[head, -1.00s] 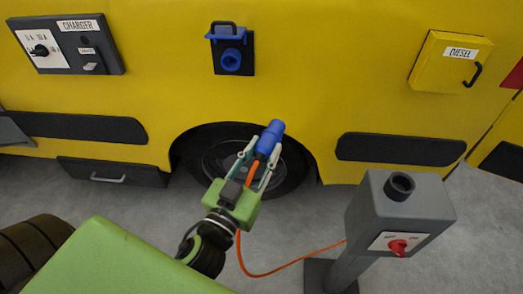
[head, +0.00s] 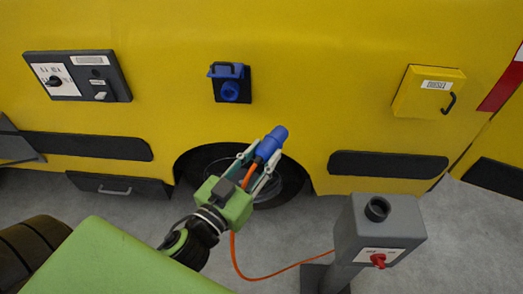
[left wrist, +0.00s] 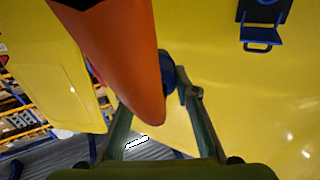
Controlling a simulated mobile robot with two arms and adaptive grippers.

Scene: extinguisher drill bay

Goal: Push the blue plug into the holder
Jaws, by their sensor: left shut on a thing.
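My left gripper (head: 262,168) is shut on the blue plug (head: 272,144), which points up and to the right in the head view. An orange cable (head: 250,278) runs from its rear down to the grey post. In the left wrist view the plug (left wrist: 168,70) is mostly hidden behind a large orange part (left wrist: 130,50). The post (head: 372,238) stands to the right with a round dark holder (head: 377,208) on top, which looks empty. The plug is apart from it. A blue inlet (head: 230,90) with its lid raised is on the yellow vehicle. My right gripper is not in view.
The yellow vehicle side (head: 310,60) fills the background, with a charger panel (head: 78,76) at left and a yellow box (head: 428,92) at right. A wheel (head: 285,185) is behind the gripper. A red switch (head: 378,260) is on the post. Grey floor lies between.

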